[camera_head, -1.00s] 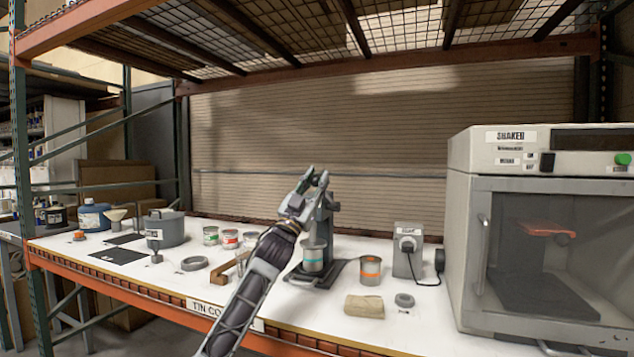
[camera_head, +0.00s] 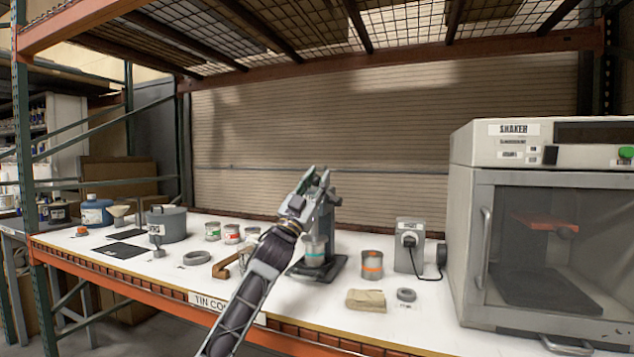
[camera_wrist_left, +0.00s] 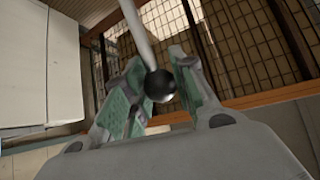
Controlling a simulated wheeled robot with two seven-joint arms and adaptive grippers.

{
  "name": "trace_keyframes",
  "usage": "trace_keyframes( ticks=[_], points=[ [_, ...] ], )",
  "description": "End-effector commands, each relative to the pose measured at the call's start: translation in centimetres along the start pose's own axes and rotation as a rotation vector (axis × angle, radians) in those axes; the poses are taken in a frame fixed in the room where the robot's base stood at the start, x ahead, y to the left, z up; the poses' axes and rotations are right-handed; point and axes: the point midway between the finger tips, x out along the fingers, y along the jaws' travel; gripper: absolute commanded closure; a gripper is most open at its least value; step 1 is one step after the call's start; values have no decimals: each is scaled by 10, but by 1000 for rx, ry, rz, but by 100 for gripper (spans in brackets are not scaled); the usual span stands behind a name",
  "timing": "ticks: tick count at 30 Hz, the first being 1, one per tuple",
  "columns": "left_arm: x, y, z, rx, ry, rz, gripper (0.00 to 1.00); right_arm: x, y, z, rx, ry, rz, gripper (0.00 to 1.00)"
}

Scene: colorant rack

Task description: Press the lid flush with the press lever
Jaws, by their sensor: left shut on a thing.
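The grey press (camera_head: 326,212) stands on the shelf near the middle in the head view. A tin (camera_head: 315,250) with a pale blue-green band stands on its base, partly hidden by my left arm. My left gripper (camera_head: 314,177) is at the top of the press, shut on the press lever. In the left wrist view, the lever's pale rod and black ball knob (camera_wrist_left: 160,86) sit between the two fingers (camera_wrist_left: 158,92). The lid on the tin is too small and covered to tell how it sits. My right gripper is not in view.
The shaker (camera_head: 541,220) fills the right end. Several small tins, a wooden piece (camera_head: 226,264) and a grey pot (camera_head: 167,223) stand to the left.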

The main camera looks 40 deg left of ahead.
Motion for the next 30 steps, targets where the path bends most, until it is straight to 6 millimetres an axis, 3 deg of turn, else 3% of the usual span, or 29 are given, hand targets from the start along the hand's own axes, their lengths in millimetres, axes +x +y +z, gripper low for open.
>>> trace_keyframes(
  ticks=[5, 6, 11, 30],
  points=[
    [-1, 2, 3, -1, -6, 2, 100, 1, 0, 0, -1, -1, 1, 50],
    [-1, 2, 3, -1, -6, 1, 72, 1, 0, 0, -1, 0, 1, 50],
    [0, 1, 2, -1, -4, 1, 52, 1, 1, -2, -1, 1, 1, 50],
    [-8, 0, 0, -1, 0, 0, 50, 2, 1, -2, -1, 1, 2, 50]
  ],
)
